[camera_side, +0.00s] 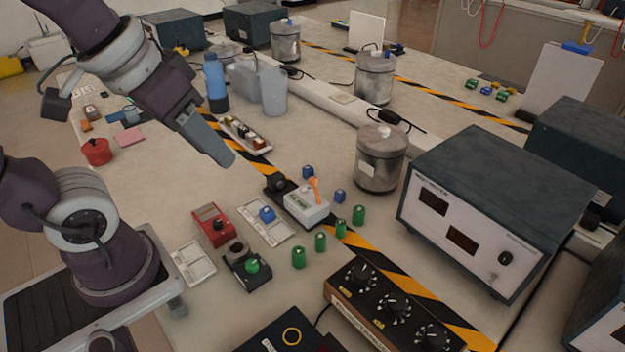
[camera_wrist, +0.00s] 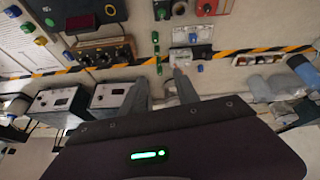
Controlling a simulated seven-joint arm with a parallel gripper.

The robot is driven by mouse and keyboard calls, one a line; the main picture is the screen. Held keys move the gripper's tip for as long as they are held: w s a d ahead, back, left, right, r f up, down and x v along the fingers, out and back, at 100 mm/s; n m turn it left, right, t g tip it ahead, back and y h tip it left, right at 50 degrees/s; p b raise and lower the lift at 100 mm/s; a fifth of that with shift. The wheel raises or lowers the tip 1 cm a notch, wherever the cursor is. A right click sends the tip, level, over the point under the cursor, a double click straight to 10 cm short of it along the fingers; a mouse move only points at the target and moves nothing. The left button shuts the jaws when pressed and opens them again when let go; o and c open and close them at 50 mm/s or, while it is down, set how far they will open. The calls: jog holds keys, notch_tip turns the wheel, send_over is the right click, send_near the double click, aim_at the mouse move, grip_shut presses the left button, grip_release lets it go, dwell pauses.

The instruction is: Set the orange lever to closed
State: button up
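The orange lever (camera_side: 314,187) stands up from a small white box (camera_side: 306,206) on the table, in the middle of the side view, tilted slightly from upright. The box seems to show in the wrist view (camera_wrist: 192,54) just beyond the fingertips; the lever is too small to make out clearly there. My gripper (camera_side: 229,160) is in the air, to the left of and above the lever, and touches nothing. In the wrist view my gripper (camera_wrist: 160,80) has its two fingers apart with nothing held between them.
Green cylinders (camera_side: 320,242) and blue cubes (camera_side: 340,196) stand near the box. A metal canister (camera_side: 380,158) is behind it, and a large instrument (camera_side: 480,210) to the right. A red device (camera_side: 213,225) and a knob panel (camera_side: 385,305) stand nearer the front.

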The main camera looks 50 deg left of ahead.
jog(key=w+a+f+n+g, duration=0.15)
jog(key=w+n, duration=0.35)
jog(key=w, duration=0.5)
jog(key=n+g, duration=0.3)
jog(key=n, duration=0.6)
send_over(314, 179)
jog(key=s, duration=0.1)
notch_tip(314, 179, down, 16)
jog(key=shift+n, duration=0.3)
jog(key=f, duration=0.5)
jog(key=w+f, duration=0.1)
jog(key=f, duration=0.2)
jog(key=shift+f, duration=0.2)
jog(key=shift+w+f, duration=0.1)
jog(key=shift+f, duration=0.25)
jog(key=shift+c, duration=0.2)
grip_shut()
jog(key=shift+d+r, duration=0.1)
